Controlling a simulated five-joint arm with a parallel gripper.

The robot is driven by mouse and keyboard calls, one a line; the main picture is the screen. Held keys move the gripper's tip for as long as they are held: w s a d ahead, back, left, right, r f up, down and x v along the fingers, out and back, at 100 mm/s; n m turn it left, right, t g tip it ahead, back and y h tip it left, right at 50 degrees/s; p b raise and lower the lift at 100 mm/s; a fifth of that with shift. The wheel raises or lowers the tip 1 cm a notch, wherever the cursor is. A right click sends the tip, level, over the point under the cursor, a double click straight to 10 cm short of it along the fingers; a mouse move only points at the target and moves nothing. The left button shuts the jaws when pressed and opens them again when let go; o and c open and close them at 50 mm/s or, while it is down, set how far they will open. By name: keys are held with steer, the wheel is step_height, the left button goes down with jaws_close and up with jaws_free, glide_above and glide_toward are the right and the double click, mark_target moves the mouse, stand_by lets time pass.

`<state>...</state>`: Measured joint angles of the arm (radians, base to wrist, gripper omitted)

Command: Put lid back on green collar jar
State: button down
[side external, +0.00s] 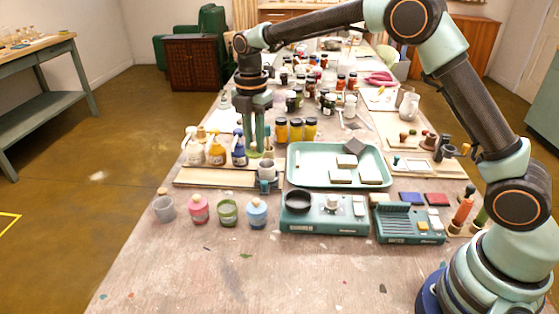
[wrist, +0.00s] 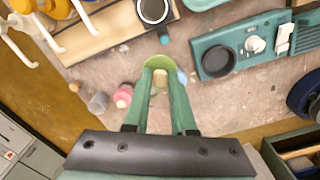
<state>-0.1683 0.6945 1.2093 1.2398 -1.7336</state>
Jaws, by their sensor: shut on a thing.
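My gripper (side external: 256,146) is shut on a green lid (side external: 254,154), held by its knob above the table. In the wrist view my gripper (wrist: 160,78) has both fingers on the pale knob, and the green lid (wrist: 153,62) shows as a disc beyond the tips. The green collar jar (side external: 228,212) stands upright at the front, between a pink-collared jar (side external: 199,210) and a blue-collared jar (side external: 257,213). The lid is higher and farther back than this jar in the side view. In the wrist view the green collar jar appears hidden behind the lid and fingers.
The front table area is clear.

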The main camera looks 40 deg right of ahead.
steer(key=s+a+f+n, duration=0.2)
steer(key=a+f, duration=0.1)
steer(key=a, duration=0.7)
steer(key=shift+w+f, duration=0.15)
steer(key=shift+f, duration=1.5)
steer(key=shift+w+f, duration=0.1)
steer(key=shift+f, duration=1.5)
steer(key=shift+f, duration=0.15)
steer(key=shift+c, duration=0.9)
jaws_free()
step_height(320, 180, up, 7)
